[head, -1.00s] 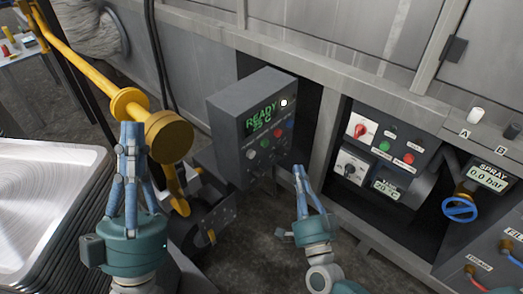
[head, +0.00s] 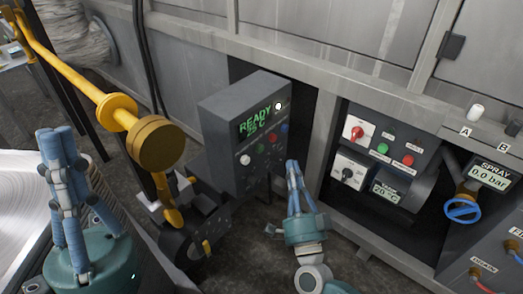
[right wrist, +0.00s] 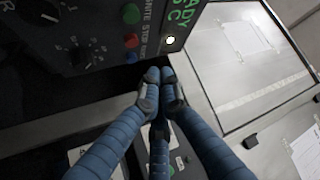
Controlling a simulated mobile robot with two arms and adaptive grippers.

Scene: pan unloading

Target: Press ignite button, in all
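A grey control box (head: 222,123) shows green "READY 25 C" text on its display, with a lit white lamp beside it. Below are white, green (head: 260,148), red (head: 272,138) and blue buttons. In the right wrist view the green button (right wrist: 131,13) lines up with a partly cut-off label ending "NITE", and the red one with "STOP". My right gripper (head: 291,165) is shut and empty, its fingertips (right wrist: 158,78) just below and right of the button row, apparently apart from the buttons. My left gripper (head: 58,135) is shut and empty at the left, away from the box.
A yellow bar with a round end (head: 157,143) stands between my left gripper and the box. A metal tray (head: 20,205) lies at lower left. Right of the box is a switch panel (head: 385,140), then a blue valve wheel (head: 462,209) and a spray gauge (head: 493,176) reading 0.0 bar.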

